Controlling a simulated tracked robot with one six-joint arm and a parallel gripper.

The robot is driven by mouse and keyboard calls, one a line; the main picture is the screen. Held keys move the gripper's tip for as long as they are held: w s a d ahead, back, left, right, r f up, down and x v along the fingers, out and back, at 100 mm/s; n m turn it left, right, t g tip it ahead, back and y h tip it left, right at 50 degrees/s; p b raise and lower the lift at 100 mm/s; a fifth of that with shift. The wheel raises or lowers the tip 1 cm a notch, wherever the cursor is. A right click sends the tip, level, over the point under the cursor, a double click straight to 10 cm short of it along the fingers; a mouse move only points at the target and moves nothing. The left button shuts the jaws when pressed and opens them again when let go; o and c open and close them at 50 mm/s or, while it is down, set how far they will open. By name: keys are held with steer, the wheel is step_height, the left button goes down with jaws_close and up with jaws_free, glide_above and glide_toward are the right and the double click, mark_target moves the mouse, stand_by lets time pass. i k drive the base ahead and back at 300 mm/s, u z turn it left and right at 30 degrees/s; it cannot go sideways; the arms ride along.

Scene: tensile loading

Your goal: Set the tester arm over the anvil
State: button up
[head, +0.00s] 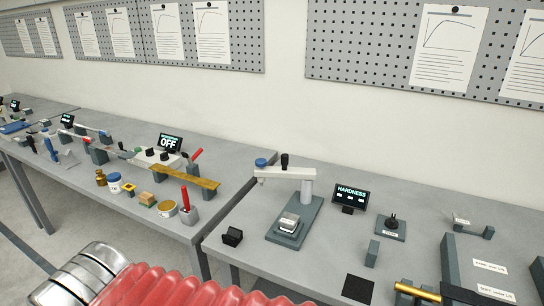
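The hardness tester stands on the right bench, with a dark grey base plate (276,236) and a pale upright column (307,190). Its white tester arm (285,173) reaches left from the column top, with a blue knob (261,162) at its free end and a black knob (284,160) midway. The anvil (289,224) seems to be the small pale block on the base plate, with a light top. The arm's free end appears left of and above the anvil, out to the side of the base plate. My gripper is not in view.
The HARDNESS display (350,195) stands right of the column. A small black box (232,236) sits left of the base plate. A black stand (391,226), a grey block (372,252) and a black pad (358,289) lie to the right. The left bench (150,222) is crowded.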

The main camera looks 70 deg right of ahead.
mark_target(284, 172)
steer(key=z, duration=0.45)
steer(key=i, duration=0.95)
steer(key=z, duration=0.65)
